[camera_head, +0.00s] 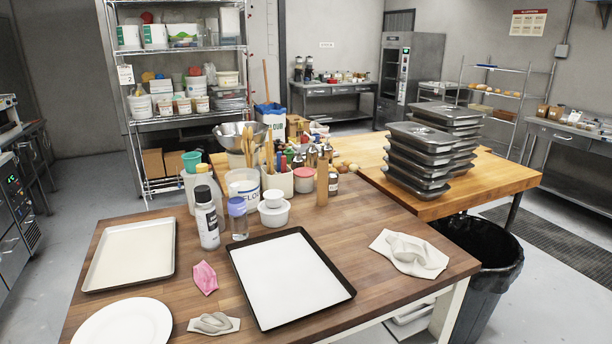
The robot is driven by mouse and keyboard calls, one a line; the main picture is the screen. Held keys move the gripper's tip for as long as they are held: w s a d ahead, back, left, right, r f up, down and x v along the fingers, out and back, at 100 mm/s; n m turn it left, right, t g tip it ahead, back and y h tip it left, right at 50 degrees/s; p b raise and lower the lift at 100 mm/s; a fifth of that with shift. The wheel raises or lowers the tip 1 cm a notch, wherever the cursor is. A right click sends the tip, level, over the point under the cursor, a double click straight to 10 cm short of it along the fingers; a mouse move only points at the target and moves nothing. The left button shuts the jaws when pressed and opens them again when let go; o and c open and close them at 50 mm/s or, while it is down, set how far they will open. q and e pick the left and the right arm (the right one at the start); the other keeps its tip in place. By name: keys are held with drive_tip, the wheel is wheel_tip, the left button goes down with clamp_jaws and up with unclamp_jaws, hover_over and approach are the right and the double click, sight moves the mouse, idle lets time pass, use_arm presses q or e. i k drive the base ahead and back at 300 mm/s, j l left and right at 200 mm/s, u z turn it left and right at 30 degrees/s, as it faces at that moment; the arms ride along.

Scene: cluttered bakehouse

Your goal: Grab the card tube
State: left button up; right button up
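A tan upright cylinder (322,182), which looks like the card tube, stands near the back right of the wooden table (385,290). Neither of my grippers is in view.
A dark-rimmed tray (240,275) with a white sheet, a pale tray (95,280), a white plate (125,325) and crumpled cloths (410,252) lie in front. Bottles (207,218) and tubs crowd the left. Stacked metal pans (420,160) and a black bin (487,270) stand right.

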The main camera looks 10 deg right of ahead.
sight(323, 162)
drive_tip(key=i+l+z, duration=0.1)
drive_tip(key=l, duration=0.3)
drive_tip(key=i+l, duration=0.1)
drive_tip(key=l, duration=0.35)
drive_tip(key=i+l+z, duration=0.15)
drive_tip(key=l, duration=0.25)
drive_tip(key=i+l, duration=0.1)
drive_tip(key=l, duration=0.3)
drive_tip(key=i+l+z, duration=0.15)
drive_tip(key=l, duration=0.25)
